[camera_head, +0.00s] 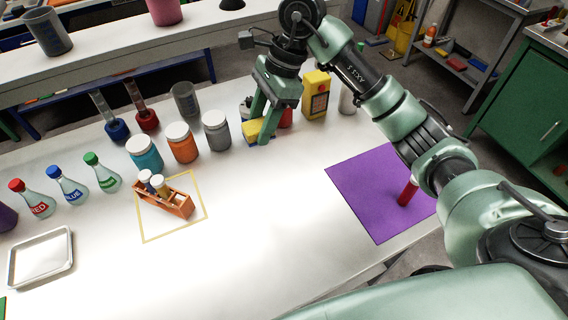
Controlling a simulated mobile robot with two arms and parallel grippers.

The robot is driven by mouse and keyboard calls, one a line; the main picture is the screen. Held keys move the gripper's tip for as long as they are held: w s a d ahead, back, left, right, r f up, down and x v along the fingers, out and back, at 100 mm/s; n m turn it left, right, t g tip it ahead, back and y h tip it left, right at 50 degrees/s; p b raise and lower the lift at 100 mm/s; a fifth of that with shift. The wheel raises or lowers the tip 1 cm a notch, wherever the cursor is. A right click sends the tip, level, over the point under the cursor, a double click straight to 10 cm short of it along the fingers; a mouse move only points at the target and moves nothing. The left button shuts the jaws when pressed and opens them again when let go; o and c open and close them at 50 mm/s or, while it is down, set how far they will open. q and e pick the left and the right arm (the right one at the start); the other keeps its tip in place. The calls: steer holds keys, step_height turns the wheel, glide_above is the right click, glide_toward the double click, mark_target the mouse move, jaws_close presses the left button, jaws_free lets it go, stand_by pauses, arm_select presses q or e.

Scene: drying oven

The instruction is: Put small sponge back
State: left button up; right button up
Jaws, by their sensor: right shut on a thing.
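My left gripper is not in view.
Teal, orange and grey jars (216,131) stand left of the gripper. A yellow box (315,96) and a partly hidden red object (286,118) are close on its right. A purple mat (372,196) bears a red cylinder (407,193). The table's front middle is clear.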

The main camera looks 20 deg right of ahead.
steer(key=shift+w+d+f, duration=0.1)
steer(key=shift+w, duration=0.05)
steer(key=p, duration=0.1)
glide_above(261, 187)
steer(key=d, duration=0.1)
step_height(261, 187, down, 5)
steer(key=f+p, duration=0.1)
steer(key=f, duration=0.8)
steer(key=shift+d+f+p, duration=0.2)
steer(key=shift+p, duration=0.15)
steer(key=shift+f, duration=0.25)
step_height(261, 187, down, 4)
steer(key=shift+f+p, duration=0.1)
steer(key=shift+p, duration=0.3)
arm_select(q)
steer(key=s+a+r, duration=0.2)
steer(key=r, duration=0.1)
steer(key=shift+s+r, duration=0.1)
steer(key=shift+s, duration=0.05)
